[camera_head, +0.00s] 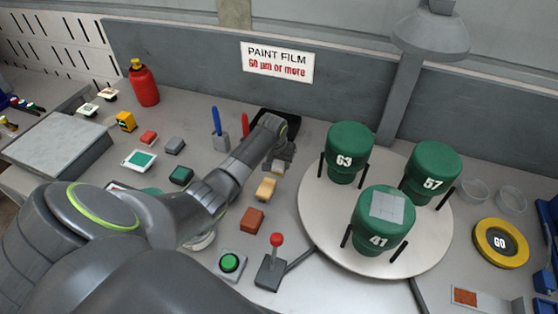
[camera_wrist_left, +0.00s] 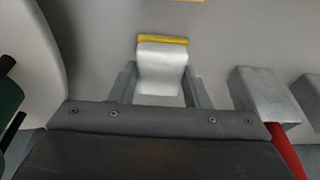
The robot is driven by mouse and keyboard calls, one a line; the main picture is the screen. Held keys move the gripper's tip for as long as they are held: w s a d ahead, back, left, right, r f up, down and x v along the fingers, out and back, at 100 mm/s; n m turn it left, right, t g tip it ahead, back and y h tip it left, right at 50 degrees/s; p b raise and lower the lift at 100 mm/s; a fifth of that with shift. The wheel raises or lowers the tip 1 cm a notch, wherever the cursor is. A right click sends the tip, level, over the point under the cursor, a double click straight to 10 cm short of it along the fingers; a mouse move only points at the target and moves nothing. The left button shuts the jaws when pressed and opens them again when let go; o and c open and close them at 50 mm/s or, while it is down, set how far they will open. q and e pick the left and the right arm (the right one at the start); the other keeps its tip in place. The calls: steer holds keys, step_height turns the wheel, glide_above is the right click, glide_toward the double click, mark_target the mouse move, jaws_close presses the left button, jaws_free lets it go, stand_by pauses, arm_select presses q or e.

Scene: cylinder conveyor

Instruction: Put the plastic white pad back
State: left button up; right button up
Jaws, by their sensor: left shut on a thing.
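The white pad (camera_wrist_left: 161,68), a small pale block with a yellow strip along its far edge, sits between the two fingers of my left gripper (camera_wrist_left: 160,92) in the left wrist view. The gripper is shut on it. In the head view my left gripper (camera_head: 281,166) is low over the table, left of the round turntable, and the pad shows only as a small pale patch. I cannot tell whether the pad touches the table. My right gripper is not in view.
The white turntable (camera_head: 313,215) carries green cylinders marked 63 (camera_head: 348,150), 57 (camera_head: 432,172) and 41 (camera_head: 383,225). A tan block (camera_head: 265,188) and a reddish-brown block (camera_head: 252,220) lie nearby. A red-knobbed lever (camera_head: 271,270) and green button (camera_head: 229,263) stand in front.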

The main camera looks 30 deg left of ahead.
arm_select(q)
steer(key=shift+f, duration=0.2)
steer(key=o, duration=1.1)
steer(key=shift+r, duration=0.1)
steer(key=shift+r, duration=0.25)
steer(key=v, duration=1.1)
steer(key=shift+r, duration=0.4)
